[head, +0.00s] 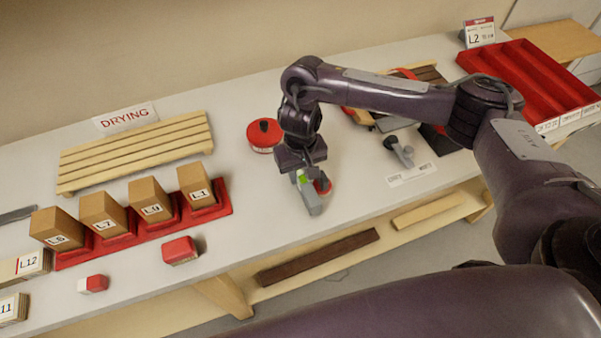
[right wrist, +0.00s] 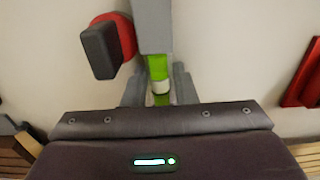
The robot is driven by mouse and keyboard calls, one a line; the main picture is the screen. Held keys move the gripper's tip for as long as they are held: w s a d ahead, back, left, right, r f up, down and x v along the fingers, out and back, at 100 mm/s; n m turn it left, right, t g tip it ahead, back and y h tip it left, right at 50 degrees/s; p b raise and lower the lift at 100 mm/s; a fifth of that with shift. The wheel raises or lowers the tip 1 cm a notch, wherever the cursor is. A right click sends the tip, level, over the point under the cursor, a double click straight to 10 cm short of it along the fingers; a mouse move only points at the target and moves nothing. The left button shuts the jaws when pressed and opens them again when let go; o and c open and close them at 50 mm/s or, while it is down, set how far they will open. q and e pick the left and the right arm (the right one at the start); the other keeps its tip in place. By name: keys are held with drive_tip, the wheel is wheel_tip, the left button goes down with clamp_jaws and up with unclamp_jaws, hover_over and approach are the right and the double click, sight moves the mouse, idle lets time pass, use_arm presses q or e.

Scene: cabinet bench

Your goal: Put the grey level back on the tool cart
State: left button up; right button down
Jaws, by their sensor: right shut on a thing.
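The grey level (head: 311,198) is a short grey bar with a bright green part. It is at the front middle of the bench in the head view, under my right gripper (head: 303,174). In the right wrist view the grey level (right wrist: 153,25) runs up from between the fingers of my right gripper (right wrist: 157,90), which is shut on it. I cannot tell whether the level touches the bench top. A red piece with a dark block (right wrist: 100,52) is close beside it, partly hidden in the head view. My left gripper is not in view. I cannot make out a tool cart.
The white bench (head: 345,190) holds a red tin (head: 264,135), a slatted drying rack (head: 135,152), and a red base with several labelled wooden blocks (head: 154,200). A red block (head: 180,250) lies near the front edge. A red tray (head: 530,85) is at the right.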

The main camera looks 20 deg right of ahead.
drive_tip(key=c, duration=1.2)
unclamp_jaws()
drive_tip(key=shift+o, duration=0.2)
